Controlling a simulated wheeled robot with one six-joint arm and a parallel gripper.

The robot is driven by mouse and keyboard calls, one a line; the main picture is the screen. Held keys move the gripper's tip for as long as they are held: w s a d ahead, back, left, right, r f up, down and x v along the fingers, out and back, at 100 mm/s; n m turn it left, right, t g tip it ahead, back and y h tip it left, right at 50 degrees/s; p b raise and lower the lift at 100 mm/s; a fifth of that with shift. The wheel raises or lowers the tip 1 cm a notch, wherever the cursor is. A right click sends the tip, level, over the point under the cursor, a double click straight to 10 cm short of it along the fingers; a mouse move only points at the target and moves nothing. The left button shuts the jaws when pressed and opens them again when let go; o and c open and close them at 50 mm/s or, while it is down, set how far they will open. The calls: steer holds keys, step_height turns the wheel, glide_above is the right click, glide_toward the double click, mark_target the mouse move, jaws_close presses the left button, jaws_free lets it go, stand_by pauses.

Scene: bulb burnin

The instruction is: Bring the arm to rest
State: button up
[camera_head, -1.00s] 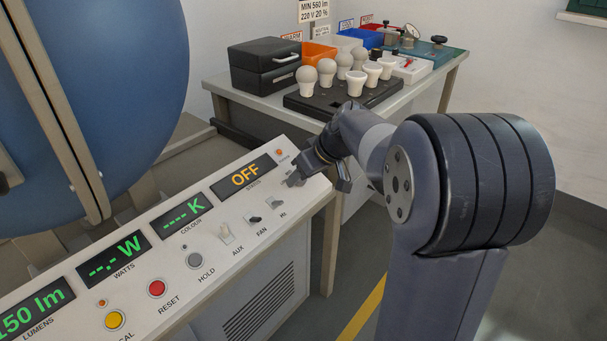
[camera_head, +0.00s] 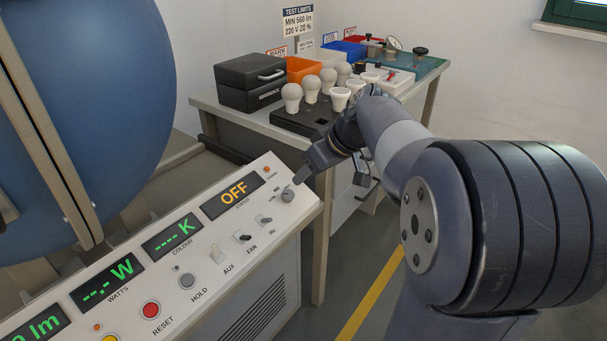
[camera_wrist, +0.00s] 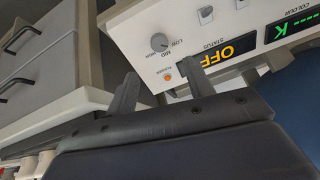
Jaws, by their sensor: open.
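My gripper (camera_head: 333,175) is at the right end of the control panel (camera_head: 208,254), by the grey rotary knob (camera_head: 288,194). In the wrist view my gripper (camera_wrist: 160,88) shows two dark fingers spread apart with nothing between them. The knob (camera_wrist: 159,42) is beyond the fingertips there, apart from them. The status display (camera_head: 232,195) reads OFF in orange. My arm reaches from the lower right and hides part of the bench front.
Behind, a bench holds a black case (camera_head: 252,80), an orange bin (camera_head: 302,68), a black tray (camera_head: 290,121) with several bulbs, and a teal board (camera_head: 430,66). A blue sphere (camera_head: 90,120) stands at left. Floor with a yellow line (camera_head: 370,295) is open.

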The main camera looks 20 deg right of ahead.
mark_target(289, 194)
steer(key=shift+s+d+r, duration=0.1)
steer(key=shift+r, duration=0.1)
steer(key=b+x, duration=0.3)
steer(key=x, duration=0.8)
steer(key=shift+s+d+f, duration=0.1)
stand_by(0.4)
